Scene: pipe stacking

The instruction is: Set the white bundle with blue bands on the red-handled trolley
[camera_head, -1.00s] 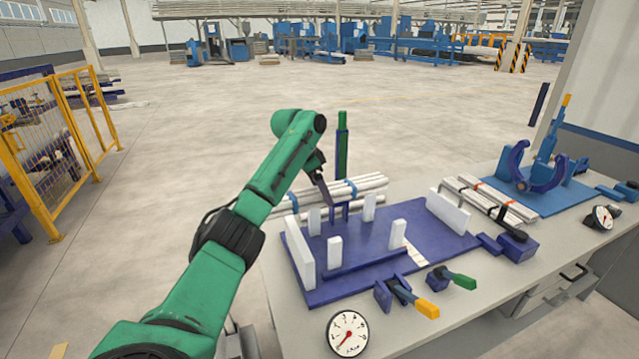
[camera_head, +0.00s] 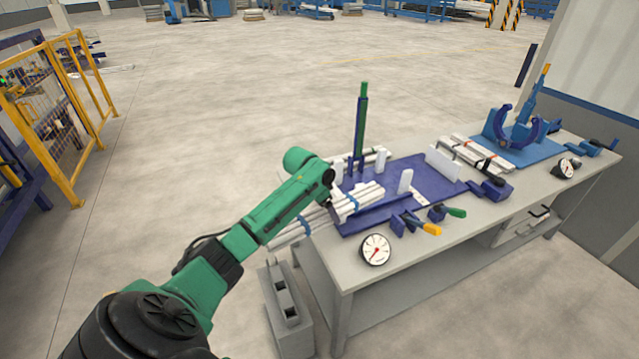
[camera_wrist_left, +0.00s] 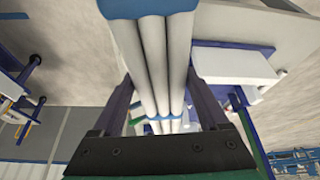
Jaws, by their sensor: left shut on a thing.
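The white bundle with blue bands (camera_head: 362,198) is several white tubes side by side, held across the near left part of the blue fixture and out past the table's left end. My left gripper (camera_head: 333,202) is on it, its fingertips mostly hidden by the arm. In the left wrist view, the gripper (camera_wrist_left: 163,108) has one dark finger on each side of the tubes (camera_wrist_left: 168,60), shut on them; one blue band (camera_wrist_left: 148,7) shows at the top and another lower down. My right gripper is not in view. I see no red-handled trolley.
The blue fixture (camera_head: 425,175) with white uprights stands on the grey table, with a tall green-topped post (camera_head: 361,120) behind. Clamps and a gauge (camera_head: 375,249) line the near edge. A grey block (camera_head: 287,318) stands by the table's left end. Floor behind is open; a yellow fence (camera_head: 45,110) is left.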

